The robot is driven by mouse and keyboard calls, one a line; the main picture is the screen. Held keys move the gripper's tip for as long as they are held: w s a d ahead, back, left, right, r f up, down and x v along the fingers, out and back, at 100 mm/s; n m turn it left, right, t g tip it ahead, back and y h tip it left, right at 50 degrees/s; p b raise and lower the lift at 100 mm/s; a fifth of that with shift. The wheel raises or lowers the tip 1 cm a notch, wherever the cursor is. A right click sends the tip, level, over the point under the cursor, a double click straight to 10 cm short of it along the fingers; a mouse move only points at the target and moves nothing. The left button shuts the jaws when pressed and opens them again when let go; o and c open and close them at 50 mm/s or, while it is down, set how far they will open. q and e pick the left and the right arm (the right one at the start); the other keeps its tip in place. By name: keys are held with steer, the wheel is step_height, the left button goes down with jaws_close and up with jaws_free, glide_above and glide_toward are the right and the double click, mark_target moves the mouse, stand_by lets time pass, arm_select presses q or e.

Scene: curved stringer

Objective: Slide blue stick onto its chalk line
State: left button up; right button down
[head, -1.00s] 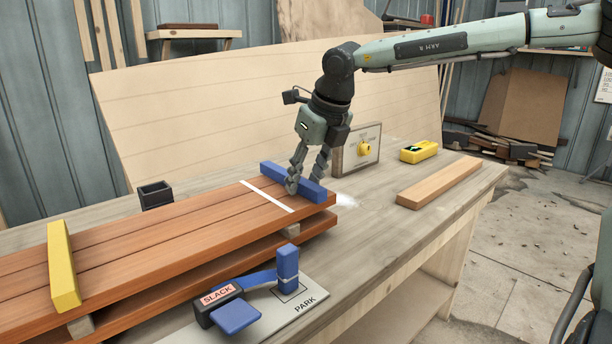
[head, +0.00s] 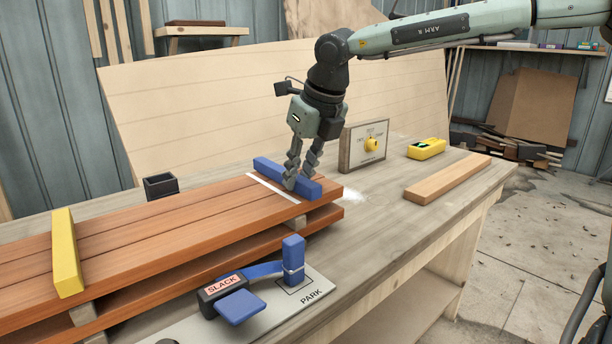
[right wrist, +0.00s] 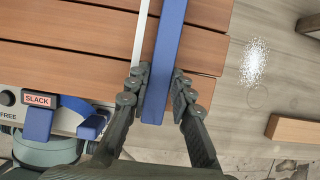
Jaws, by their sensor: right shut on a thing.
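The blue stick (head: 267,168) lies across the right end of the brown boards. It also shows in the right wrist view (right wrist: 168,45). The white chalk line (head: 262,182) runs across the boards just left of the stick, roughly parallel. In the right wrist view a narrow strip of brown shows between the line (right wrist: 141,38) and the stick. My right gripper (head: 301,180) reaches down from above and is shut on the stick near its front end, one finger on each side (right wrist: 159,84). My left gripper is not in view.
A yellow stick (head: 66,255) lies across the boards at the left. A blue clamp marked SLACK (head: 236,285) sits on the grey PARK plate in front. A black box (head: 161,186) stands behind the boards.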

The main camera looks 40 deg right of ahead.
mark_target(280, 193)
steer(key=shift+s+a+b, duration=0.1)
steer(key=shift+a+b, duration=0.7)
steer(key=shift+a, duration=0.9)
steer(key=c, duration=1.3)
jaws_free()
steer(key=shift+o, duration=0.2)
steer(key=v, duration=1.2)
